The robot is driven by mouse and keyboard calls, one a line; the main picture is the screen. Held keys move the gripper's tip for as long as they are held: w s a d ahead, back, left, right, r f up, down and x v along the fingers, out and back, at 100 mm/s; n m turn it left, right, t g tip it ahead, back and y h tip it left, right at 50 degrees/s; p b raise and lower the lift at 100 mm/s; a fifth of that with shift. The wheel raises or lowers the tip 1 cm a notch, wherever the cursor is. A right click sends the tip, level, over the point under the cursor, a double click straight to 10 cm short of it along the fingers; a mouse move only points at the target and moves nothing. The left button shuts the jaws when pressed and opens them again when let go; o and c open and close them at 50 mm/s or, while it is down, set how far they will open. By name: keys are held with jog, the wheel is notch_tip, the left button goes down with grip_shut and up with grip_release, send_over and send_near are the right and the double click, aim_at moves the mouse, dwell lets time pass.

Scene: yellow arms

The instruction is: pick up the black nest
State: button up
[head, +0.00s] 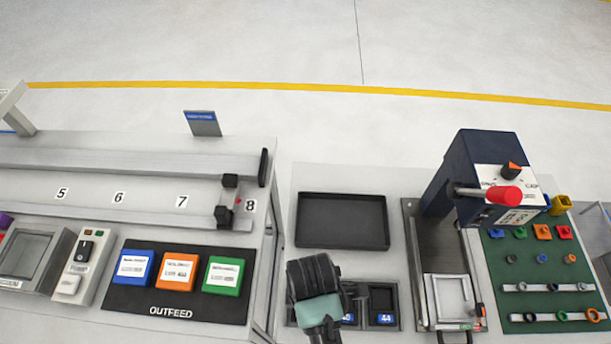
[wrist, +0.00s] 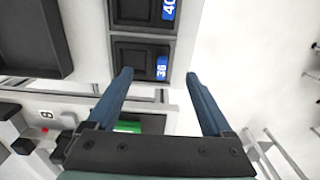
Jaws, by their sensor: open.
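Several black square nests with blue number labels sit in a dark rack on the bench. In the wrist view the nest marked 36 (wrist: 138,62) lies just ahead of my gripper (wrist: 159,75), and the nest marked 40 (wrist: 142,10) is beyond it. In the head view the nest marked 44 (head: 382,299) shows to the right of my gripper. My gripper's two blue fingers are spread wide with nothing between them, around the near side of nest 36. In the head view my arm hides the left part of the rack.
An empty black tray (head: 342,221) lies behind the rack. A dark blue press with a red handle (head: 503,194) stands to the right, beside a green board (head: 540,265) of small coloured parts. The outfeed mat (head: 180,281) with blue, orange and green boxes is to the left.

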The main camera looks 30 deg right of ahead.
jog(key=f, duration=0.3)
jog(key=f+p, duration=0.1)
jog(key=shift+w+a+f, duration=0.2)
jog(key=shift+w+f, duration=0.2)
jog(key=shift+f, duration=0.55)
jog(key=shift+c, duration=0.3)
grip_shut()
